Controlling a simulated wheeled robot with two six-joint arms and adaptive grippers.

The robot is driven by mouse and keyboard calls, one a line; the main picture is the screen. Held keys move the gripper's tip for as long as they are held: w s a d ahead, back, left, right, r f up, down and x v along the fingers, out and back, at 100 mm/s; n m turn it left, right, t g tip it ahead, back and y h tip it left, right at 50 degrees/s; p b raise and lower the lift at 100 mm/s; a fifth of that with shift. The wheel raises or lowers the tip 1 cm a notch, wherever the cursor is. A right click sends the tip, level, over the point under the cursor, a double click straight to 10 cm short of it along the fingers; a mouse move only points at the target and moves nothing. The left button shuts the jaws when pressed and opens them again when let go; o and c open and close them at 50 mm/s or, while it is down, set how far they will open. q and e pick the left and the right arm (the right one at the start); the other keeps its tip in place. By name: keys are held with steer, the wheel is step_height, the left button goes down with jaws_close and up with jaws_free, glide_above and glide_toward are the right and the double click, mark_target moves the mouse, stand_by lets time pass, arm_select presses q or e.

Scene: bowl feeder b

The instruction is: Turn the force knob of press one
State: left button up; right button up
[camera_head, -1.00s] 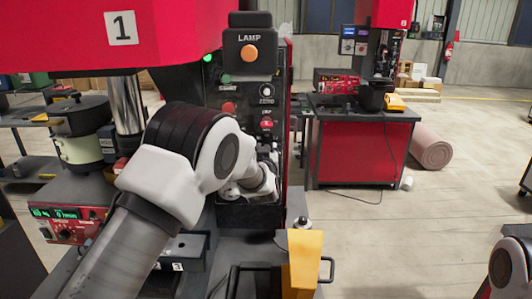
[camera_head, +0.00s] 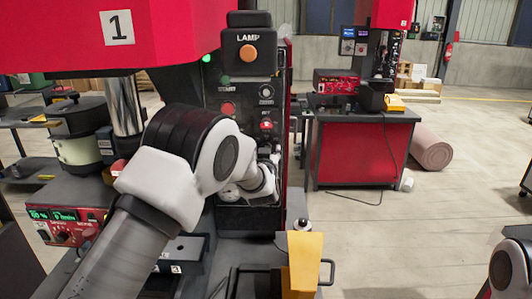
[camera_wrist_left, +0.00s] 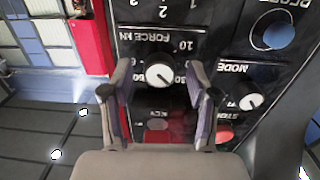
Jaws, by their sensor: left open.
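Press one (camera_head: 185,25) is the red machine with a "1" plate, at the upper left of the head view. Its dark control panel carries the force knob (camera_wrist_left: 160,71), a round dark knob with a white face under the "FORCE kN" label, seen upside down in the left wrist view. My left gripper (camera_wrist_left: 158,84) is open, with one finger on each side of the knob. I cannot tell whether the fingers touch it. In the head view my own left arm hides the knob and most of the gripper. My right gripper is out of view; only part of that arm shows at the lower right.
A mode knob (camera_wrist_left: 243,94) and a blue button (camera_wrist_left: 272,31) sit close to the force knob on the panel. An orange lamp button (camera_head: 249,52) is above.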

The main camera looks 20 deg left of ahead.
arm_select(q)
steer(key=v, duration=1.2)
steer(key=shift+w+f, duration=0.1)
steer(key=shift+f, duration=0.05)
